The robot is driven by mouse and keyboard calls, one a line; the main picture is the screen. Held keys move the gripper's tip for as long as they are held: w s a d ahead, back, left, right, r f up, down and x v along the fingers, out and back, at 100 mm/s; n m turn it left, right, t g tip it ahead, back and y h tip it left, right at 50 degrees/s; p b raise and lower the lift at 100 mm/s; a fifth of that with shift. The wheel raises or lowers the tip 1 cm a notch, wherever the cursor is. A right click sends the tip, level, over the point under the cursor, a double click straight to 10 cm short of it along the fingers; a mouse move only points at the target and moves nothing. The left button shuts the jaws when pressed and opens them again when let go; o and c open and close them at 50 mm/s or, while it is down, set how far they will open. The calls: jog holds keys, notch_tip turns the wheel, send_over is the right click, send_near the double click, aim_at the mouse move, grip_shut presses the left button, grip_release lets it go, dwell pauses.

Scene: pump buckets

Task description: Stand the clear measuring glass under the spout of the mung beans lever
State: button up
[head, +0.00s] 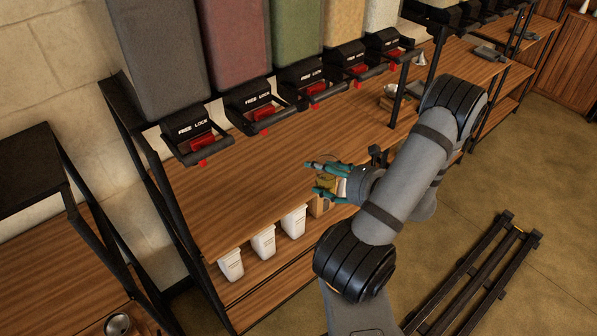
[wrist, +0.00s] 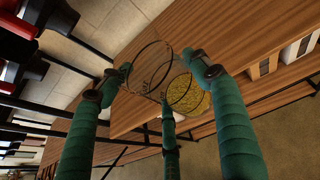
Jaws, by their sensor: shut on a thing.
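My gripper (head: 318,178) has teal fingers and reaches left over the front edge of the wooden shelf, below the row of dispensers. It is shut on the clear measuring glass (head: 326,183), which the fingers partly hide. In the wrist view the glass (wrist: 150,67) shows as a thin round outline between my fingers (wrist: 160,76). Yellow-green grains (wrist: 188,97) show at its lower right; I cannot tell whether they are inside it. The green-filled dispenser (head: 297,40) is third from the left, with a black lever (head: 318,90) and red tab. No label names mung beans.
White cups (head: 263,242) stand in a row on the lower shelf. Neighbouring dispensers and levers (head: 262,112) stand close on both sides. A black post (head: 403,90) rises right of the gripper. The wooden surface (head: 240,185) under the left levers is clear.

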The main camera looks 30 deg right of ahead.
aim_at(322, 152)
jog(key=shift+m+h, duration=0.4)
jog(key=shift+h, duration=0.1)
jog(key=w, duration=0.1)
jog(key=w+d+r, duration=0.1)
jog(key=w, duration=0.1)
jog(key=w+d+r+b, duration=0.1)
jog(key=w, duration=0.1)
jog(key=shift+w+d+r, duration=0.15)
jog(key=shift+d+r, duration=0.05)
jog(key=shift+d, duration=0.05)
jog(key=shift+w+a+f+p, duration=0.25)
jog(key=shift+w+f+p, duration=0.4)
jog(key=shift+w+f, duration=1.25)
jog(key=shift+w+a+f+p, duration=0.3)
jog(key=shift+w+f+p, duration=0.4)
jog(key=shift+w+f, duration=1.2)
jog(key=shift+w+a+f+p, duration=0.25)
jog(key=shift+w+f+p, duration=0.65)
jog(key=shift+w, duration=1.8)
jog(key=shift+f, duration=0.2)
jog(key=shift+b, duration=0.35)
jog(key=o, duration=1)
jog(key=shift+s+f, duration=0.1)
jog(key=shift+f, duration=0.1)
jog(key=o, duration=0.5)
